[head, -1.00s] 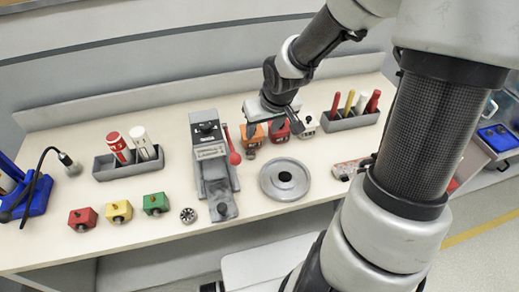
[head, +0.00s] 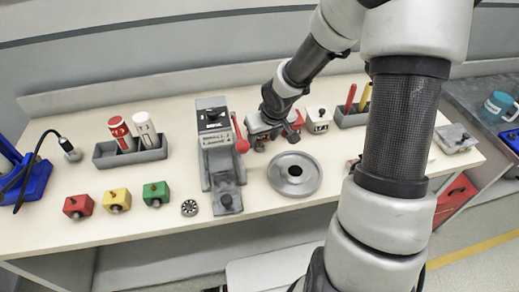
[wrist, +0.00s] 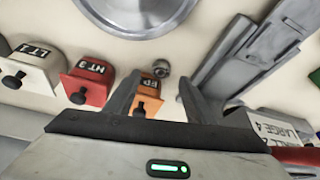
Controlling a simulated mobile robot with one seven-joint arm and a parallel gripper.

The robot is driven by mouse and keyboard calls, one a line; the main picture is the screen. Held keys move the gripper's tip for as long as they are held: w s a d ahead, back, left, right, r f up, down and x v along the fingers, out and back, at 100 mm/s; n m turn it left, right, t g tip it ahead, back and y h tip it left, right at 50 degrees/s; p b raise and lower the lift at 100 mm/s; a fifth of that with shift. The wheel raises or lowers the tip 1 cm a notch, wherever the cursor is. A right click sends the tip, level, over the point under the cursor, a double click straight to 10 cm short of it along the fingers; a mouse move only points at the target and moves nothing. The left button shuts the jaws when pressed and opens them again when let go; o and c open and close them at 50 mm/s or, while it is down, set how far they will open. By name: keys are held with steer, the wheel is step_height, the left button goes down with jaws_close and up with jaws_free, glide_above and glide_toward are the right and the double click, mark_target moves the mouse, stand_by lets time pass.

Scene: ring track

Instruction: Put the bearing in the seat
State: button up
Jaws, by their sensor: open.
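A small shiny metal ring, which looks like the bearing (wrist: 161,68), lies on the bench beside an orange block. In the wrist view it sits just beyond and between my fingertips. My gripper (wrist: 160,88) is open and empty, with a finger on either side of the orange block's face. In the head view my gripper (head: 262,138) is low over the orange block, which it largely hides. A wide grey metal disc with a dark central hole, probably the seat (head: 308,184), lies flat on the bench to its front right. The disc's edge also shows in the wrist view (wrist: 145,28).
A grey clamp fixture (head: 215,155) with a red lever stands left of my gripper. A red block (wrist: 88,82) and a white block (wrist: 28,70) stand close by. A spoked metal wheel (head: 190,208) and three coloured blocks lie further left.

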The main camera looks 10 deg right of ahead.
mark_target(260, 146)
steer(key=b+x, duration=0.1)
steer(key=x, duration=0.2)
steer(key=shift+f, duration=0.4)
jaws_close()
step_height(260, 146, up, 10)
steer(key=p, duration=0.4)
steer(key=s+r+m+h+p, duration=0.1)
steer(key=s+r+m+p, duration=0.1)
steer(key=s+r+p, duration=0.3)
steer(key=s+p, duration=0.1)
steer(key=s, duration=0.1)
steer(key=shift+s+p, duration=0.35)
steer(key=shift+s, duration=0.05)
